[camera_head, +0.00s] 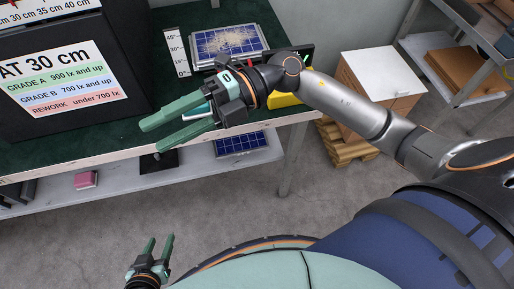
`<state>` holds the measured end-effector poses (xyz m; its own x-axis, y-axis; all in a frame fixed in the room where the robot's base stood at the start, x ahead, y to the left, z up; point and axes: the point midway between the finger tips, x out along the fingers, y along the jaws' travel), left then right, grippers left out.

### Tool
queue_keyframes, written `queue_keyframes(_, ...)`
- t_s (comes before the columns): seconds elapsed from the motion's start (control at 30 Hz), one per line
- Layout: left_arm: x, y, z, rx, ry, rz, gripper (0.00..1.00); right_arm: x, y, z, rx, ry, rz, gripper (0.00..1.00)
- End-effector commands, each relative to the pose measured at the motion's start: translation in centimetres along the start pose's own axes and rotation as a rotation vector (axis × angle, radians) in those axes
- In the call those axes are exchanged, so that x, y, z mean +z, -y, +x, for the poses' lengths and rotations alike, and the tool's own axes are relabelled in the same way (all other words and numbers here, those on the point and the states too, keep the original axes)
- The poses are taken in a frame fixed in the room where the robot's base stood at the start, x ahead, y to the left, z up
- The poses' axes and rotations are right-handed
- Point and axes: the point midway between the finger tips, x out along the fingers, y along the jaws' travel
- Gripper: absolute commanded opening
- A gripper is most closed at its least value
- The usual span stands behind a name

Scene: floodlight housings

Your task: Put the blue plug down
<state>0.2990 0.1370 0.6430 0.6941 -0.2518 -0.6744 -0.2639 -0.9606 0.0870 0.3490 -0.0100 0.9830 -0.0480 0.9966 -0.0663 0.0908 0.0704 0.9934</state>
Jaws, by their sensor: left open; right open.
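My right gripper (158,133) is the upper one, over the front edge of the dark green bench top (140,133). No other blue plug is visible. My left gripper (158,246) is low at the bottom left, above the grey floor and away from the bench. Its fingers point up, open and empty.
A black box with a grade sign (65,80) stands at the bench's left. A solar panel (228,42) with tan debris lies at the back beside an angle gauge (177,52). A yellow object (285,99) is partly behind my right arm. A white-topped cabinet (385,72) stands right.

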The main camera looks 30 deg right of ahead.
Motion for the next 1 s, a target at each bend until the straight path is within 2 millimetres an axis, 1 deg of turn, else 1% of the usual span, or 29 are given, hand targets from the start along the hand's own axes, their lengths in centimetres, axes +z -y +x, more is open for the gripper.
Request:
queue_keyframes(0.03,-0.2,0.0,0.0,0.0,-0.004,0.0,0.5,0.5,-0.9,0.4,0.165,0.045,0.092,0.54)
queue_keyframes(0.07,-0.3,0.0,0.0,0.0,-0.006,0.0,0.5,1.1,-1.6,0.2,0.259,0.085,0.144,0.54)
queue_keyframes(0.1,-0.4,0.0,0.0,0.0,-0.008,0.0,0.5,2.3,-2.0,-0.3,0.377,0.15,0.219,0.54)
queue_keyframes(0.17,-0.6,0.0,0.0,0.0,-0.011,0.001,0.5,4.3,-1.7,-1.6,0.534,0.266,0.347,0.54)
queue_keyframes(0.2,-0.6,0.0,0.0,0.0,-0.013,0.001,0.5,5.8,-0.8,-2.8,0.624,0.355,0.44,0.54)
queue_keyframes(0.27,-0.7,0.0,0.0,0.0,-0.014,0.001,0.5,7.8,1.8,-4.7,0.735,0.503,0.592,0.54)
queue_keyframes(0.3,-0.7,0.0,0.0,-0.001,-0.014,0.001,0.5,8.8,4.2,-6.0,0.791,0.608,0.701,0.54)
queue_keyframes(0.37,-0.7,0.0,0.0,-0.001,-0.015,0.001,0.5,9.8,8.9,-7.9,0.848,0.772,0.876,0.54)
queue_keyframes(0.4,-0.7,0.0,0.0,0.0,-0.015,0.001,0.5,9.7,12.5,-8.9,0.866,0.88,1.0,0.54)
queue_keyframes(0.47,-0.7,0.0,0.0,0.0,-0.014,0.001,0.5,8.7,18.1,-10.1,0.865,1.034,1.184,0.54)
queue_keyframes(0.5,-0.7,0.0,0.0,0.0,-0.014,0.001,0.5,7.6,21.5,-10.5,0.851,1.119,1.297,0.54)
queue_keyframes(0.53,-0.7,0.0,0.0,0.0,-0.014,0.001,0.5,6.5,23.8,-10.7,0.834,1.173,1.375,0.54)
queue_keyframes(0.6,-0.7,0.0,0.0,0.0,-0.014,0.001,0.5,4.0,28.2,-10.8,0.789,1.274,1.533,0.54)
queue_keyframes(0.7,-0.7,0.0,0.1,0.0,-0.013,0.001,0.5,0.7,32.3,-10.5,0.725,1.36,1.696,0.54)
queue_keyframes(0.8,-0.6,0.0,0.1,0.0,-0.012,0.001,0.5,-1.4,34.3,-10.2,0.683,1.4,1.785,0.54)
queue_keyframes(0.83,-0.6,0.0,0.1,0.0,-0.012,0.001,0.5,-1.7,34.6,-10.1,0.676,1.406,1.8,0.54)
queue_keyframes(0.9,-0.6,0.0,0.1,0.0,-0.01,0.001,0.5,-2.1,35.0,-10.1,0.668,1.411,1.817,0.54)
queue_keyframes(1.0,-0.5,0.0,0.1,0.0,-0.009,0.001,0.5,-2.1,35.0,-10.1,0.666,1.412,1.817,0.54)
